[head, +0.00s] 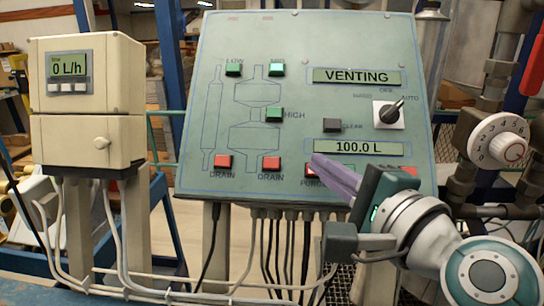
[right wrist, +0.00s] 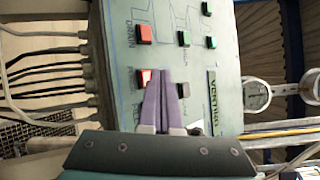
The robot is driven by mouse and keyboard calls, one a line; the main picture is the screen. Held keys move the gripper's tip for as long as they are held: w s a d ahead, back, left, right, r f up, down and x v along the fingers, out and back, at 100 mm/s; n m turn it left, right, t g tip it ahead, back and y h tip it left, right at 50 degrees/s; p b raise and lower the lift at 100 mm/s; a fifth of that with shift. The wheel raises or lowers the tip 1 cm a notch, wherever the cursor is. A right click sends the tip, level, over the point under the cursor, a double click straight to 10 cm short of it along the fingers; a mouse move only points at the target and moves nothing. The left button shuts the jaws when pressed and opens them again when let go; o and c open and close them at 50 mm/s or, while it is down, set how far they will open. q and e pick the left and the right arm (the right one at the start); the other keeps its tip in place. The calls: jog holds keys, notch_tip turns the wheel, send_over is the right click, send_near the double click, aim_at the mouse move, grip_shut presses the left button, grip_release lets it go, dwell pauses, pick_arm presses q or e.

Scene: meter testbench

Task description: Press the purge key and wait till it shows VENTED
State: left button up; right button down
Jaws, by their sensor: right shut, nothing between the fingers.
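The purge key (head: 309,170) is a red key at the lower middle of the green panel (head: 345,45), partly hidden by my fingers in the head view. In the right wrist view the purge key (right wrist: 144,77) looks bright, right beside the fingertips. My right gripper (head: 318,160) is shut and empty, its purple fingers pointing at the key. I cannot tell whether the tips touch it. The upper display (head: 357,76) reads VENTING. The lower display (head: 358,148) reads 100.0 L. My left gripper is not in view.
Two red DRAIN keys (head: 222,161) sit left of the purge key. Green keys (head: 274,115), a dark CLEAR key (head: 332,125) and a rotary switch (head: 388,114) are higher up. A beige meter box (head: 88,105) reads 0 L/h. Pipes with a white dial (head: 498,141) stand at right.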

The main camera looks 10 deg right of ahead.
jog(key=shift+s+r, duration=0.1)
jog(key=shift+r, duration=0.05)
jog(key=shift+s+a+r+p, duration=0.25)
jog(key=shift+s+r+p, duration=0.6)
jog(key=shift+p, duration=0.25)
jog(key=shift+s+a+r+p, duration=0.25)
jog(key=shift+s+r+p, duration=0.5)
jog(key=shift+s+p, duration=0.25)
jog(key=shift+w, duration=0.1)
jog(key=shift+s+a+r+p, duration=0.15)
jog(key=shift+s+r+p, duration=0.35)
jog(key=shift+p, duration=0.15)
dwell(0.3)
